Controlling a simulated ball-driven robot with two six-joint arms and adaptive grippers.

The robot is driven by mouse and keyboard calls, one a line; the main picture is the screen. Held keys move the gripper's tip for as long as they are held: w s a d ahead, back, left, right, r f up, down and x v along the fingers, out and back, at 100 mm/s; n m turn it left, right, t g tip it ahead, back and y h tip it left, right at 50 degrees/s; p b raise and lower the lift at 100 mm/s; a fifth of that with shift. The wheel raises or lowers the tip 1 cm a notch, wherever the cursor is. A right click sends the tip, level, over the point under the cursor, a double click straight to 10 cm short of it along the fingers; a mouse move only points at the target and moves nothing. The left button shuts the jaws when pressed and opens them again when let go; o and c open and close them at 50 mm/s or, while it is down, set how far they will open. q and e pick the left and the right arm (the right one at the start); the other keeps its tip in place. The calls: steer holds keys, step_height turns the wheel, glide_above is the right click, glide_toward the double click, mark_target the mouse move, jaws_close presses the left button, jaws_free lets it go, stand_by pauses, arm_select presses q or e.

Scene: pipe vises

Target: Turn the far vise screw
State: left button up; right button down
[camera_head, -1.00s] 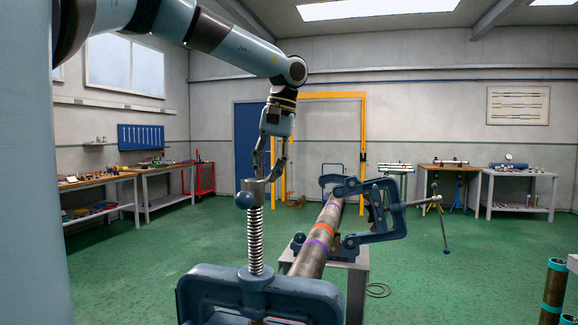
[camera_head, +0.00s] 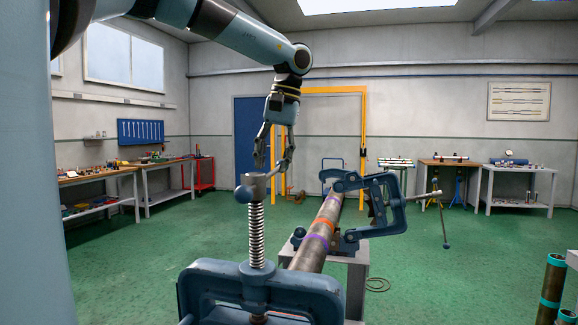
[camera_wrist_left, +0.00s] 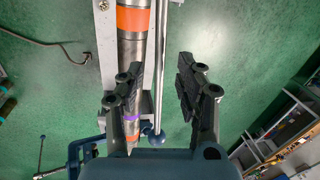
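The far vise (camera_head: 390,205) is blue and clamped around a grey pipe (camera_head: 312,248) with orange and purple bands. Its screw handle (camera_head: 435,196) sticks out at the right. The near vise (camera_head: 225,283) stands in front with an upright threaded screw (camera_head: 257,238). A blue ball (camera_head: 243,194) ends the handle at that screw's head. My left gripper (camera_head: 272,163) is open and points down just above and behind this head, well left of the far vise. In the left wrist view a thin rod (camera_wrist_left: 161,70) with a blue ball passes between the open, empty fingers. My right gripper is not in view.
The pipe rests over a grey stand (camera_head: 356,280). Upright pipes (camera_head: 552,290) stand at the lower right. Workbenches (camera_head: 165,178) line the left wall and more stand at the back right. The green floor around is mostly clear.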

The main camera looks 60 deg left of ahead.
arm_select(q)
steer(key=v, duration=1)
steer(key=shift+r, duration=0.3)
steer(key=shift+d+f, duration=0.15)
